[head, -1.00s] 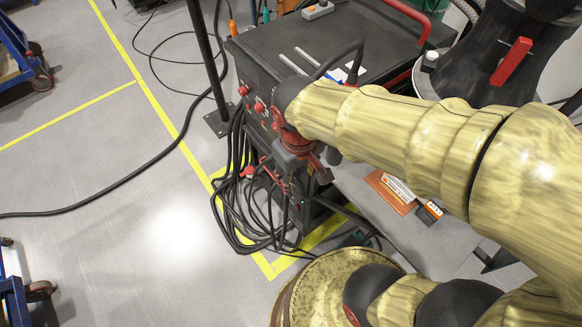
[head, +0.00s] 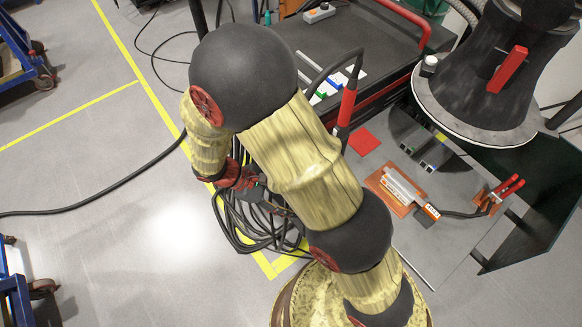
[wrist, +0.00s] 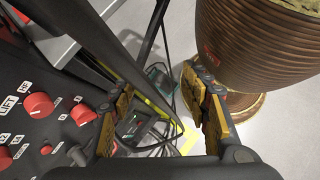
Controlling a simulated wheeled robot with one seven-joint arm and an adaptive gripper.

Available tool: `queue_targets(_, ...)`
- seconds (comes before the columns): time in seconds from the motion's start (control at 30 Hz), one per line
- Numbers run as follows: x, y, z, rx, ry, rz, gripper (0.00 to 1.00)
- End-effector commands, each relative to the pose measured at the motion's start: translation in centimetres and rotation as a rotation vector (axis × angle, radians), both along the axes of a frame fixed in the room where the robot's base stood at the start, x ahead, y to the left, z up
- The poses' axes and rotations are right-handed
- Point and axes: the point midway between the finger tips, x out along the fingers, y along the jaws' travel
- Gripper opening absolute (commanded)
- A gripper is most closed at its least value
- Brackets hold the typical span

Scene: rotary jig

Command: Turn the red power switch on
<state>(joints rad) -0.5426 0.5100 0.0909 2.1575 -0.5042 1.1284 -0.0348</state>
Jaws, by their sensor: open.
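In the wrist view a black control panel fills the left side. It carries a large red knob (wrist: 38,105), a second red knob (wrist: 82,114), a third at the left edge and small black knobs with white labels. I cannot tell which of these is the power switch. My gripper (wrist: 157,92) is open and empty, its left finger close to the panel's right edge and apart from the large red knob.
Black cables (head: 240,225) hang in loops by the machine. The black machine top (head: 375,35) holds papers and tools. In the wrist view a ribbed brown column (wrist: 255,50) stands right.

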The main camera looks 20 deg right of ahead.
Motion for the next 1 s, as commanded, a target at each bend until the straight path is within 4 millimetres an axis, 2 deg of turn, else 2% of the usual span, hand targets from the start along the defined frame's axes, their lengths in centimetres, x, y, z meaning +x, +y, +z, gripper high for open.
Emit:
queue_targets(0.1, 0.5, -0.3, -2.1, -0.09, 0.074, 0.101, 0.47)
queue_targets(0.37, 2.7, -0.9, -6.2, -0.295, 0.207, 0.333, 0.47)
queue_targets(0.6, 6.4, -0.9, -9.5, -0.515, 0.305, 0.583, 0.47)
queue_targets(0.77, 9.6, 0.0, -10.6, -0.659, 0.333, 0.735, 0.47)
queue_targets(0.9, 12.2, 1.1, -10.0, -0.755, 0.328, 0.817, 0.47)
queue_targets(1.0, 13.0, 1.2, -9.6, -0.782, 0.327, 0.835, 0.47)
